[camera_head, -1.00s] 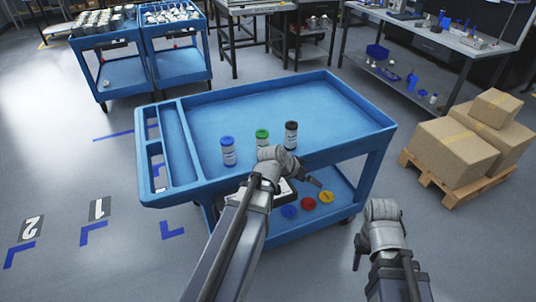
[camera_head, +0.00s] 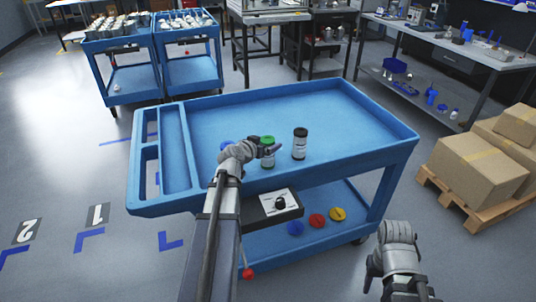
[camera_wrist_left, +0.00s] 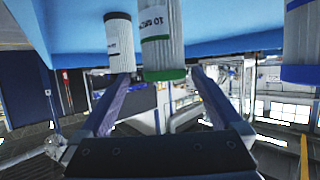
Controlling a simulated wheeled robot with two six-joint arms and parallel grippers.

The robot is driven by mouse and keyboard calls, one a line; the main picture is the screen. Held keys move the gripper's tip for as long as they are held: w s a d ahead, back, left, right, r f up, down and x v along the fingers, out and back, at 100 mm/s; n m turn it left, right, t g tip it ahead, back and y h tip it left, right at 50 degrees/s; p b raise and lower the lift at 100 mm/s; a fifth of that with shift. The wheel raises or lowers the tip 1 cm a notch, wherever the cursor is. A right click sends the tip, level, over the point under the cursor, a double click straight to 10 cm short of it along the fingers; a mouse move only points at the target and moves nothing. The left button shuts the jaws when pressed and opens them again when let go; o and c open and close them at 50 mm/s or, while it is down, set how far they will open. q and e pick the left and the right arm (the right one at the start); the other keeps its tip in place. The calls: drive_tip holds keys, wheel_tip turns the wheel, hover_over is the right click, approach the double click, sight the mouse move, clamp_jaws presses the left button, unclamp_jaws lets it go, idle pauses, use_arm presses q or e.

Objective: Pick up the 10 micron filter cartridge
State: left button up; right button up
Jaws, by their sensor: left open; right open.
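The green-capped cartridge (camera_head: 267,160) stands upright on the top tray of the blue cart (camera_head: 405,150); my left gripper partly covers it. In the left wrist view, upside down, this cartridge (camera_wrist_left: 163,35) shows a label that seems to read 10. My left gripper (camera_head: 272,150) is open; its fingers (camera_wrist_left: 162,85) lie either side of the green cap in that view, with no clear contact. A black-capped cartridge (camera_head: 300,145) stands to the right. A blue-capped cartridge (camera_head: 227,147) is mostly hidden behind my left wrist. My right gripper (camera_head: 370,284) is open and empty, right of the cart.
The lower shelf holds a dark box with a knob (camera_head: 280,203) and blue (camera_head: 295,228), red (camera_head: 317,220) and yellow (camera_head: 337,214) discs. The back of the top tray is clear. Cardboard boxes (camera_head: 478,165) on a pallet stand at right.

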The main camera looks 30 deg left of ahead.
sight(271, 139)
use_arm(q)
drive_tip(key=shift+a+b+x, duration=0.15)
drive_tip(key=shift+b+x, duration=0.35)
drive_tip(key=shift+x, duration=1.1)
drive_tip(key=shift+a+b+x, duration=0.2)
drive_tip(key=shift+b+x, duration=0.3)
drive_tip(key=shift+x, duration=1.1)
drive_tip(key=shift+s, duration=0.1)
drive_tip(key=shift+c, duration=0.2)
drive_tip(key=c, duration=1.5)
